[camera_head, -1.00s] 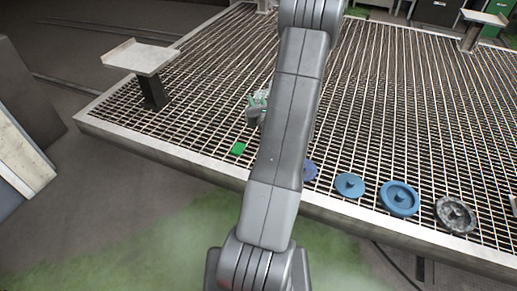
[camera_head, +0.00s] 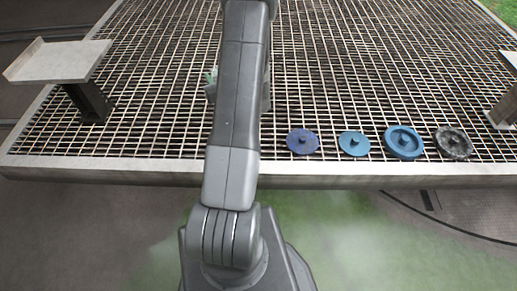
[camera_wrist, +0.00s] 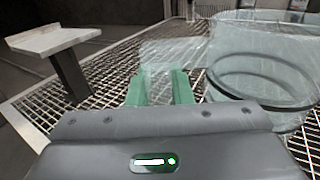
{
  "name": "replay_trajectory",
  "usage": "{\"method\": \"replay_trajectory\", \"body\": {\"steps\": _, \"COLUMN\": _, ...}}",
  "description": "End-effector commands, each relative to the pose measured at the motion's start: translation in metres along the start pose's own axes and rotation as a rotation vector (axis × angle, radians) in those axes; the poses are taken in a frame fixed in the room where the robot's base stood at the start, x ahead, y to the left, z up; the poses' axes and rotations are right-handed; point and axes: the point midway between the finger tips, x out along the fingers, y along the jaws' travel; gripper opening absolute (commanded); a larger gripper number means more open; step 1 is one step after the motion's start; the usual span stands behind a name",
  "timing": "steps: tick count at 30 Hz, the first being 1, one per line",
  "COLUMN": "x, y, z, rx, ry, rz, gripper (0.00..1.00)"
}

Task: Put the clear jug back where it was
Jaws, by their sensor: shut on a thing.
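The clear jug (camera_wrist: 262,75) is see-through glass or plastic with a rounded rim, on the right of the wrist view. A flat clear part of it, apparently the handle, reaches left to the green fingers of my gripper (camera_wrist: 160,88). My gripper is shut on that part, and the jug appears upright. In the head view my gripper (camera_head: 211,86) shows only partly beside my arm, above the grating, and the jug is mostly hidden there. I cannot tell whether the jug's base touches the grating.
The metal grating platform (camera_head: 330,70) has a pale front edge. Lids stand along it: purple (camera_head: 302,141), light blue (camera_head: 354,143), blue (camera_head: 404,142) and dark speckled (camera_head: 453,142). A pale shelf on a post (camera_head: 60,62) stands left, another post (camera_head: 505,105) right. The middle grating is clear.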

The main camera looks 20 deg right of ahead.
Motion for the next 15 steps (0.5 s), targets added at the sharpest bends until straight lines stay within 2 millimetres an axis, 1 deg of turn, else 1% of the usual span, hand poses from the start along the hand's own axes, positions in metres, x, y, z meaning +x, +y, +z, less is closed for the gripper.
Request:
{"method": "replay_trajectory", "body": {"steps": 1, "x": 0.0, "y": -0.008, "z": -0.035, "rx": 0.001, "ry": 0.001, "rz": -0.011, "gripper": 0.0}}
{"method": "replay_trajectory", "body": {"steps": 12, "x": -0.001, "y": -0.058, "z": -0.176, "rx": 0.002, "ry": 0.0, "rz": -0.077, "gripper": 0.0}}
{"method": "replay_trajectory", "body": {"steps": 15, "x": -0.003, "y": -0.069, "z": -0.208, "rx": 0.002, "ry": 0.0, "rz": -0.092, "gripper": 0.0}}
